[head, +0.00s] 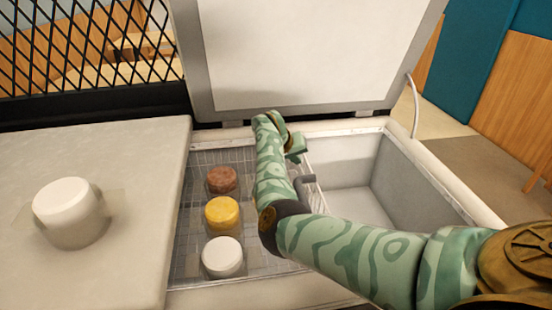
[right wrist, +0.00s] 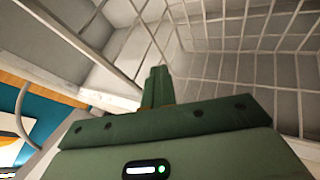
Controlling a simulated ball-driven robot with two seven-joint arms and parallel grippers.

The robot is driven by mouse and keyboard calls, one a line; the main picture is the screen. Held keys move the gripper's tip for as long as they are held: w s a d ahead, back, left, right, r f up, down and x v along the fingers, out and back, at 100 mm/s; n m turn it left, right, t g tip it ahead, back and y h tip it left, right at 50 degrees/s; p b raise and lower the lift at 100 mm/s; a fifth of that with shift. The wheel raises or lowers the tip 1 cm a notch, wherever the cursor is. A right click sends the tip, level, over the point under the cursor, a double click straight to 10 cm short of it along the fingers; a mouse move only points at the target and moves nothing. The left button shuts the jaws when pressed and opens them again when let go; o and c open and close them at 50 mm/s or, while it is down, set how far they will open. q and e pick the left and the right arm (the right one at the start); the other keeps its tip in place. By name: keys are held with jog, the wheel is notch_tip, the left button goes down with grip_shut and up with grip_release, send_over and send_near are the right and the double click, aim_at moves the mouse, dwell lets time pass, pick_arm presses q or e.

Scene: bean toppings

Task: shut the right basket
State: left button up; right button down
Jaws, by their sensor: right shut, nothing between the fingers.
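A chest with a raised lid (head: 300,50) stands in front of me. Wire basket mesh (head: 195,240) covers the left part of its opening, with a white wire side (head: 313,172) near the middle. I cannot tell where one basket ends and another begins. The right part of the chest (head: 345,190) is open down to its grey floor. My right gripper (head: 298,148) is over the opening near the wire side, partly hidden by my arm. In the right wrist view its fingers (right wrist: 157,86) are shut and empty, with basket wires (right wrist: 235,60) beyond. Contact is unclear.
Brown (head: 222,180), yellow (head: 222,213) and white (head: 223,257) round containers stand in the left part. A white round container (head: 70,212) stands on the pale counter (head: 120,160) at left. A black lattice (head: 80,50) is behind. The chest's right part is free.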

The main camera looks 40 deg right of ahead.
pick_arm(q)
jog(key=r+p, duration=0.3)
jog(key=shift+w+d, duration=0.25)
jog(key=shift+w, duration=0.1)
pick_arm(e)
jog(key=s+d, duration=0.8)
jog(key=d, duration=0.4)
jog(key=s+d, duration=0.7)
jog(key=d, duration=0.6)
jog(key=shift+s+d, duration=0.3)
jog(key=shift+s, duration=0.05)
jog(key=shift+r, duration=0.2)
pick_arm(q)
notch_tip(320, 180, up, 6)
jog(key=w+t+p, duration=0.1)
jog(key=w+p, duration=0.1)
jog(key=p, duration=0.4)
jog(key=shift+w+p, duration=0.35)
pick_arm(e)
jog(key=v, duration=0.7)
jog(key=shift+a, duration=0.25)
jog(key=shift+w, duration=0.1)
